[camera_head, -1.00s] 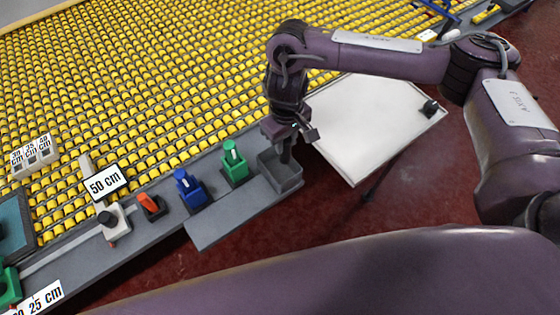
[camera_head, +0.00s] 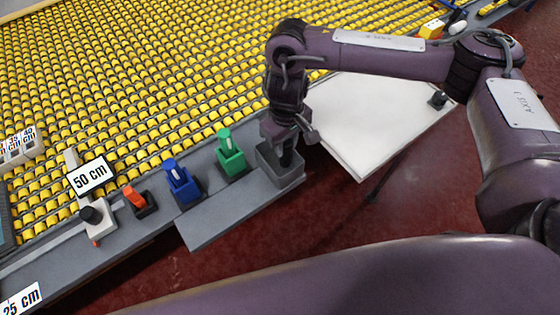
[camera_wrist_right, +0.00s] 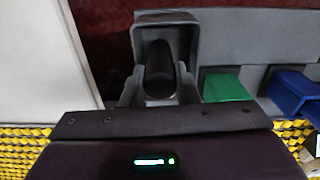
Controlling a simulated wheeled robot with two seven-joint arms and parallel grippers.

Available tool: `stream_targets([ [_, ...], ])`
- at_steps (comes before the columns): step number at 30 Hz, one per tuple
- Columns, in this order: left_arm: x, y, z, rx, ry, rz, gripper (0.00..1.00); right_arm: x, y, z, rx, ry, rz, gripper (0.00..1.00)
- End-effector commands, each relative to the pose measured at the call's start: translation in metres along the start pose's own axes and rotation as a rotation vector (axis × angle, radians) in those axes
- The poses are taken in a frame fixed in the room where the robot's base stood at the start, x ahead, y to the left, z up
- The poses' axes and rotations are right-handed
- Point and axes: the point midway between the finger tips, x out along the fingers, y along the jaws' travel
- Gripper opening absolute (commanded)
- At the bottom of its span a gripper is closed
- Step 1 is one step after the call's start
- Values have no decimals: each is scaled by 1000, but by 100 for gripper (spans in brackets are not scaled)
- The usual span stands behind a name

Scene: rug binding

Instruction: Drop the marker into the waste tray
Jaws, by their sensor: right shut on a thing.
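The waste tray (camera_head: 265,163) is a small open grey box at the end of the grey ledge. My right gripper (camera_head: 287,158) points down into its opening. In the right wrist view, the gripper (camera_wrist_right: 160,98) is shut on a dark, rounded thing, which I take for the marker (camera_wrist_right: 159,70). The marker is inside the outline of the tray (camera_wrist_right: 165,18); whether it touches the floor or walls of the tray I cannot tell. In the head view the gripper and arm mostly hide the marker. My left gripper is not in view.
Green (camera_head: 231,160), blue (camera_head: 184,190) and orange (camera_head: 135,198) holders stand in a row left of the tray. A "50 cm" sign (camera_head: 90,177) is further left. A white panel (camera_head: 375,120) lies right of the gripper. Yellow rollers (camera_head: 120,90) fill the back.

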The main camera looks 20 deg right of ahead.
Motion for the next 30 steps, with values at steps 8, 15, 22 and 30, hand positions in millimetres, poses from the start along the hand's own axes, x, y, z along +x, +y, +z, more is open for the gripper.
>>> stream_targets([
  [8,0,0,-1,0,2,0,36,0,0,0,0,0,0,53],
  [15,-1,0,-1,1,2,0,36,-2,0,0,0,1,0,53],
  [22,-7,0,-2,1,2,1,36,-34,1,-1,-2,5,3,53],
  [30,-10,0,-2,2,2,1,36,-71,1,-1,0,3,2,53],
])
